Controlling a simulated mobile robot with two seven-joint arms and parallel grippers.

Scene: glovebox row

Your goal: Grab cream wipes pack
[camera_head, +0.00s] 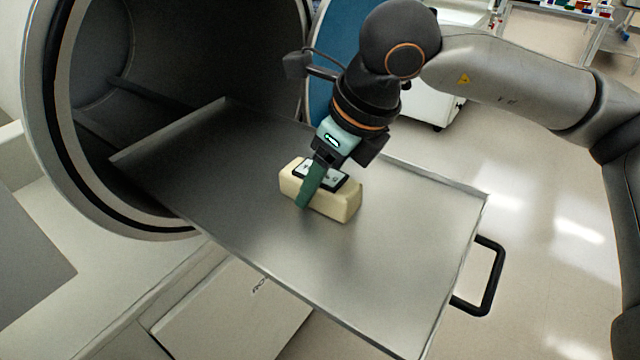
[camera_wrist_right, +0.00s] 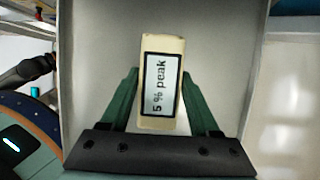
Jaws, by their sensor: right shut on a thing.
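The cream wipes pack (camera_head: 333,205) is a cream block with a dark-framed label on top. It lies on the metal sliding tray (camera_head: 400,260). In the right wrist view the pack (camera_wrist_right: 161,122) stands between the two green fingers, and its label reads "5 % peak". My right gripper (camera_head: 310,186) reaches down from above with its fingers on both long sides of the pack and is shut on it. In the head view one green finger covers part of the pack's near side; the far finger is hidden. My left gripper is not in view.
The tray extends out of a round chamber opening (camera_head: 60,110) and has a black handle (camera_head: 494,275) at its right end. Its low rim runs around it. The tray surface around the pack is bare. A white cabinet (camera_head: 430,100) stands behind.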

